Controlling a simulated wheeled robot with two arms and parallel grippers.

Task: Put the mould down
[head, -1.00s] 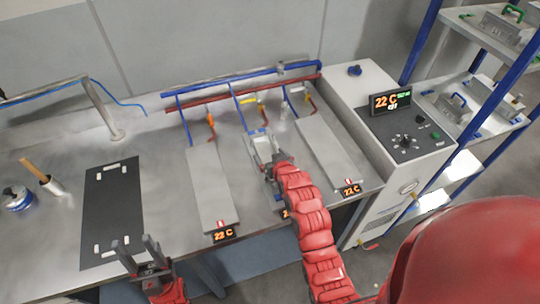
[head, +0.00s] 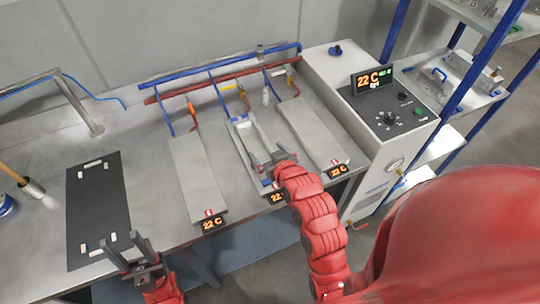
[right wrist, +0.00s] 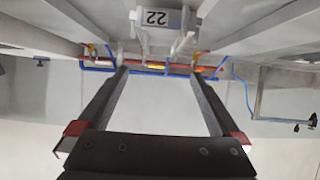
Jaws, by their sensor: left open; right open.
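The mould (head: 250,136), a pale grey, long, trough-like piece, lies on the middle one of three plates on the bench in the head view. Blue marks show near its ends. My right gripper (head: 272,160) is open over its near part and hides some of it; I cannot tell whether the fingers touch it. In the right wrist view the open fingers (right wrist: 160,75) have nothing clearly between them, and a tag reading 22 (right wrist: 157,17) shows upside down beyond them. My left gripper (head: 130,250) is open and empty at the bench's front edge.
A left plate (head: 195,175) and a right plate (head: 312,132) flank the mould, both bare. Red and blue pipes (head: 220,78) run behind. A control cabinet (head: 395,125) and a shelf rack (head: 455,75) stand at the right. A dark mat (head: 98,205) lies at the left.

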